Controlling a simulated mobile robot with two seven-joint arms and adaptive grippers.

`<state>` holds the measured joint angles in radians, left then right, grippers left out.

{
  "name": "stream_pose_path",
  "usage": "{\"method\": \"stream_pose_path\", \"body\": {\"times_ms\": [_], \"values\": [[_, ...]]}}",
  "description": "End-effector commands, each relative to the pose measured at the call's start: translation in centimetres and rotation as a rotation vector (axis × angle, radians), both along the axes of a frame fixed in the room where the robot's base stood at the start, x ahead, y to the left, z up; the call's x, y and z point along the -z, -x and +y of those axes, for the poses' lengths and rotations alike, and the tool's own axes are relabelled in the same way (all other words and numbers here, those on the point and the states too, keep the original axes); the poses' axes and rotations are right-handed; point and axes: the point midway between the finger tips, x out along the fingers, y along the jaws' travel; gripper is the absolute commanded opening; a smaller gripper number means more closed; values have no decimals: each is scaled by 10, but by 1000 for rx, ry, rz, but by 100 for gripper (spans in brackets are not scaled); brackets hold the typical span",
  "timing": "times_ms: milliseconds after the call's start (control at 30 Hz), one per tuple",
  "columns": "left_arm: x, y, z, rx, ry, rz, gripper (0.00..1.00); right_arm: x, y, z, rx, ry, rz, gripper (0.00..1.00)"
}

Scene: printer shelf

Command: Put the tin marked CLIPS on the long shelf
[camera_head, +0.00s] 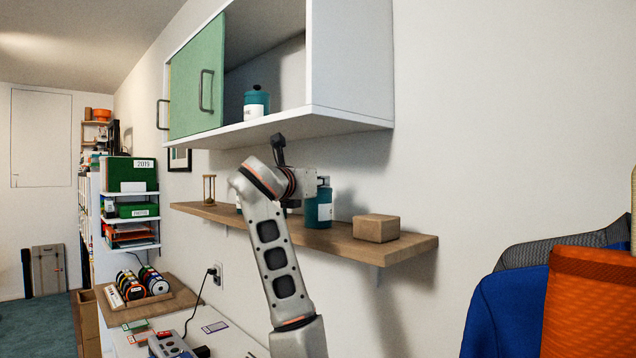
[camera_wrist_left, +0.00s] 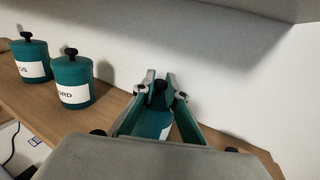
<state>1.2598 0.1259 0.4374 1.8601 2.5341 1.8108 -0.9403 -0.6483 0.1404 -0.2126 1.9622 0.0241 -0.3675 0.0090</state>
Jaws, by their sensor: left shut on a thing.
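My left gripper (camera_head: 312,190) is over the long shelf (camera_head: 340,244). In the left wrist view its fingers (camera_wrist_left: 160,86) are shut on a teal tin (camera_wrist_left: 150,122) with a dark knob. This tin (camera_head: 318,208) shows in the head view at or just above the shelf top; I cannot tell whether it touches. Its label is turned away and unreadable, so I cannot confirm CLIPS. Two teal tins stand to its left, one with a label ending "GS" (camera_wrist_left: 32,62), one ending "ORD" (camera_wrist_left: 73,82). My right gripper is not in view.
A brown box (camera_head: 376,228) sits on the shelf right of the held tin. An hourglass (camera_head: 209,190) stands at the far left end. Above hangs a white cabinet (camera_head: 350,70) with a green door (camera_head: 197,90) and a teal tin (camera_head: 256,102) inside. Spools (camera_head: 143,284) lie below.

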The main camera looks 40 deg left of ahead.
Motion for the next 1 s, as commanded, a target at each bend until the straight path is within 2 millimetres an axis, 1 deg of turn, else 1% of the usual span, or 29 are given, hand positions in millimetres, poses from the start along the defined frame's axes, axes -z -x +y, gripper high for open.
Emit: {"method": "stream_pose_path", "body": {"times_ms": [33,67,100,133,433,567,733,1000], "values": [[2,0,0,-1,0,0,0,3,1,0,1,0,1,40],[2,0,0,0,0,0,17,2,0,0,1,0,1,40],[1,0,0,0,0,0,28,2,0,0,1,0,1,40],[1,0,0,0,0,0,29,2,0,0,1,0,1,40],[1,0,0,0,0,0,29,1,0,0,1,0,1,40],[-4,0,0,0,0,0,29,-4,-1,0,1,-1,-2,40],[-1,25,-7,-3,-3,-1,29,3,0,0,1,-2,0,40],[-2,78,-23,-4,-3,-1,29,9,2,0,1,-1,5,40]]}}
